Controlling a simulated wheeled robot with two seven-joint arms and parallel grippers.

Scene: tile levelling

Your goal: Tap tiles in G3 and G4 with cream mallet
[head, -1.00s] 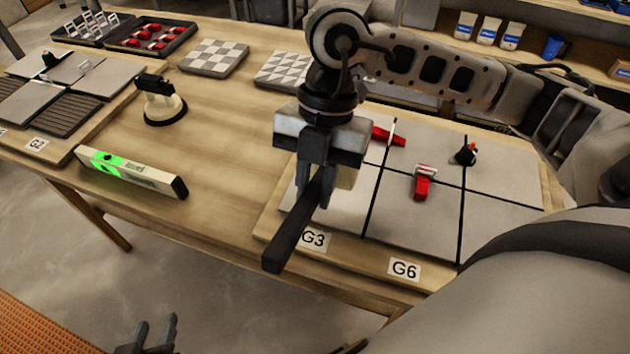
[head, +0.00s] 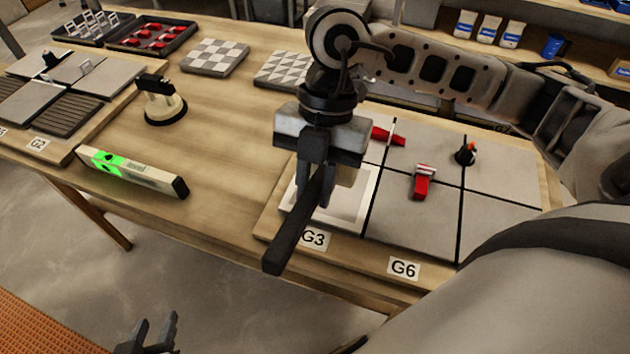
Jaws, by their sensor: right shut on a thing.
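My right gripper (head: 322,185) points down over the board's near-left tile and is shut on the dark handle (head: 297,225) of the mallet. The cream mallet head (head: 347,177) shows partly behind the fingers; I cannot tell whether it touches the tile. The grey tile (head: 344,212) behind the G3 label (head: 314,239) has a pale square border and is partly hidden by the gripper and mallet.
A level (head: 130,172) with green light and a suction lifter (head: 163,103) stand left. Open tabletop lies between.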

